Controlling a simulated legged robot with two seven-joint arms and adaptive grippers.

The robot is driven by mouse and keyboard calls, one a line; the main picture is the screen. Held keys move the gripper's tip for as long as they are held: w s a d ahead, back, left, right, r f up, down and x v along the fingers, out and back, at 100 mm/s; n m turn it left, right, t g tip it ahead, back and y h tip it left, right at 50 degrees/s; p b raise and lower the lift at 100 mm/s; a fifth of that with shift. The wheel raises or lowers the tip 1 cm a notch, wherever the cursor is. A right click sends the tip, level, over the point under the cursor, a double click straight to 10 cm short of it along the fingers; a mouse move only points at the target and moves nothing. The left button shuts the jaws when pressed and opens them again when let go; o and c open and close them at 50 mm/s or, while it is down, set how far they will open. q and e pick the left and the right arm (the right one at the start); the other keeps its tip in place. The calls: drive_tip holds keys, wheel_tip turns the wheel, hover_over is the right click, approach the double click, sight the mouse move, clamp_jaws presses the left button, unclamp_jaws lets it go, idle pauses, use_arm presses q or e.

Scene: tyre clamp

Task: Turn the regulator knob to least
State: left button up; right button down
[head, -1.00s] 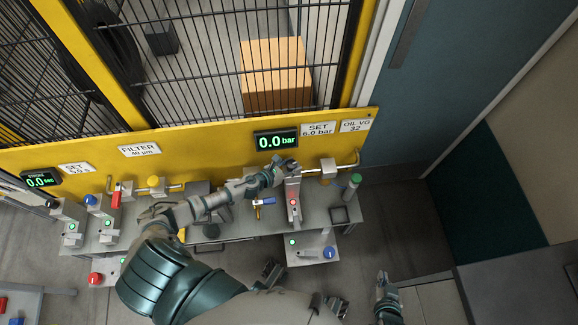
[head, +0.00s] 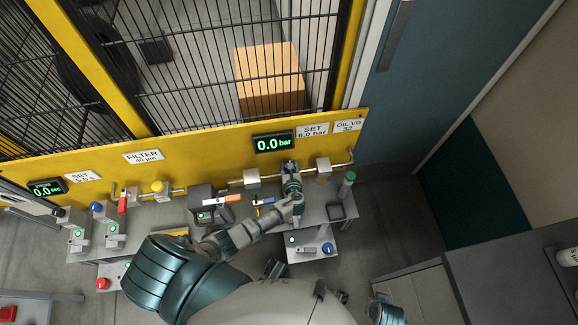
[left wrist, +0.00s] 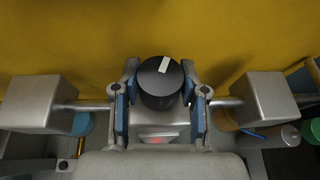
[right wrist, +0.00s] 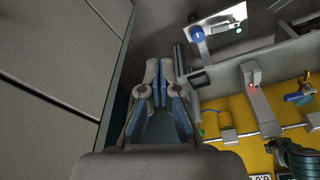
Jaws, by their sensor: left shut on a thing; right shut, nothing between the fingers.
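The regulator knob (left wrist: 160,82) is a black cylinder with a white mark on its top, pointing up and slightly right in the left wrist view. My left gripper (left wrist: 160,108) is shut on the knob, with one blue-padded finger on each side. In the head view my left gripper (head: 291,170) covers the knob below the 0.0 bar display (head: 273,143). A red light (left wrist: 156,140) glows on the block below the knob. My right gripper (right wrist: 152,75) is shut and empty, away from the regulator.
Pipe blocks (left wrist: 38,103) flank the knob on both sides. A yellow panel (head: 215,165) stands behind it. On the bench are an orange-handled valve (head: 222,198), a blue-handled valve (head: 264,201) and a green-capped part (head: 349,177). A blue knob (head: 328,248) sits on a lower shelf.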

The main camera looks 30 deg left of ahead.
use_arm(q)
drive_tip(key=shift+w+r+n+g+y, duration=0.15)
drive_tip(key=shift+n+g+y, duration=0.15)
drive_tip(key=shift+n+y, duration=0.2)
drive_tip(key=shift+w+r+n+g+y, duration=0.1)
drive_tip(key=shift+n+g+y, duration=0.2)
drive_tip(key=shift+n+y, duration=0.15)
drive_tip(key=n+g+y+b, duration=0.2)
drive_tip(key=n+g, duration=0.1)
drive_tip(key=shift+f+n+y, duration=0.15)
drive_tip(key=shift+n+y, duration=0.1)
use_arm(e)
wheel_tip(320, 180, up, 5)
use_arm(q)
drive_tip(key=n+g+y+b, duration=0.1)
drive_tip(key=n+g+b, duration=0.1)
drive_tip(key=g, duration=0.1)
drive_tip(key=shift+n, duration=0.4)
drive_tip(key=shift+r+g, duration=0.2)
drive_tip(key=shift+g, duration=0.2)
use_arm(e)
drive_tip(key=w+a+r+t+y, duration=0.1)
drive_tip(key=w+a+t, duration=0.1)
drive_tip(key=w+t, duration=0.3)
drive_tip(key=shift+w+a+r+t, duration=0.3)
drive_tip(key=shift+w+a, duration=0.1)
drive_tip(key=shift+w, duration=1.3)
drive_tip(key=shift+w, duration=0.1)
